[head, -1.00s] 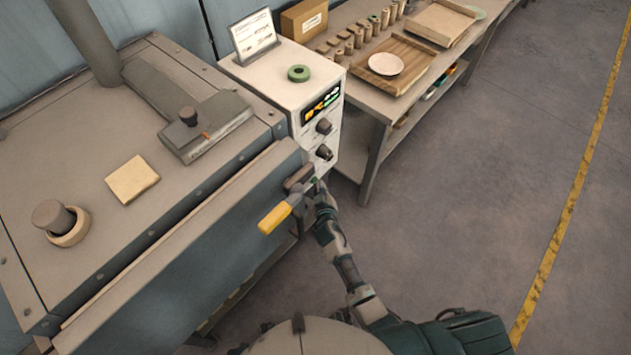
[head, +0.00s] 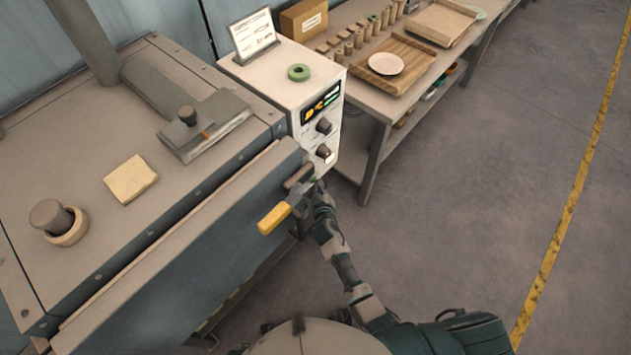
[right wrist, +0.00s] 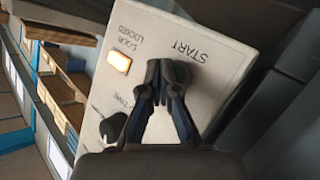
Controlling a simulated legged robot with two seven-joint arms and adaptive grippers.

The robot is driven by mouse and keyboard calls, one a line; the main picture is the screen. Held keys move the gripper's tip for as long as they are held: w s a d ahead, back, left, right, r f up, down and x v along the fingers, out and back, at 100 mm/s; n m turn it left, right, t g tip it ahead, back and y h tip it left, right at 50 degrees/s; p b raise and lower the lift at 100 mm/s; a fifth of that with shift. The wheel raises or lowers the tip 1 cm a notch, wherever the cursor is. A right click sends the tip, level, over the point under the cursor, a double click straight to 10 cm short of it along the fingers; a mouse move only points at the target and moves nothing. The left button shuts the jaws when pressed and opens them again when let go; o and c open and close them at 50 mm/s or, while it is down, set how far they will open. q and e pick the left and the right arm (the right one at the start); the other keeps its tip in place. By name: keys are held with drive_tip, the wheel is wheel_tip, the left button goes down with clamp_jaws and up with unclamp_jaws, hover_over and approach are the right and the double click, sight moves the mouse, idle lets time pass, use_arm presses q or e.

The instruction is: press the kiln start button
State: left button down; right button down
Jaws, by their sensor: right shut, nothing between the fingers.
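The kiln control box (head: 298,92) is white and stands at the right end of the kiln (head: 90,130). My right gripper (head: 316,186) is at the low part of its front face, partly hidden by the door handle. In the right wrist view my right gripper (right wrist: 170,72) is shut and empty, its tips against or very near the panel beside the START label (right wrist: 187,50). The start button is hidden behind the tips. The door locked light (right wrist: 120,61) glows orange; it also shows lit in the head view (head: 323,152). My left gripper is out of view.
The kiln door's yellow handle (head: 274,218) is just left of my right gripper. Above it are the dark knob (head: 323,126) and lit display (head: 322,103). A workbench (head: 360,100) with trays stands behind. The floor to the right is clear.

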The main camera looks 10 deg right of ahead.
idle(0.5)
drive_tip(key=shift+s+d+p, duration=0.35)
drive_tip(key=shift+s+d, duration=0.15)
drive_tip(key=shift+s, duration=0.2)
drive_tip(key=s+d+p, duration=0.1)
drive_tip(key=s, duration=0.1)
drive_tip(key=s+d, duration=0.2)
drive_tip(key=shift+p, duration=0.4)
idle(0.6)
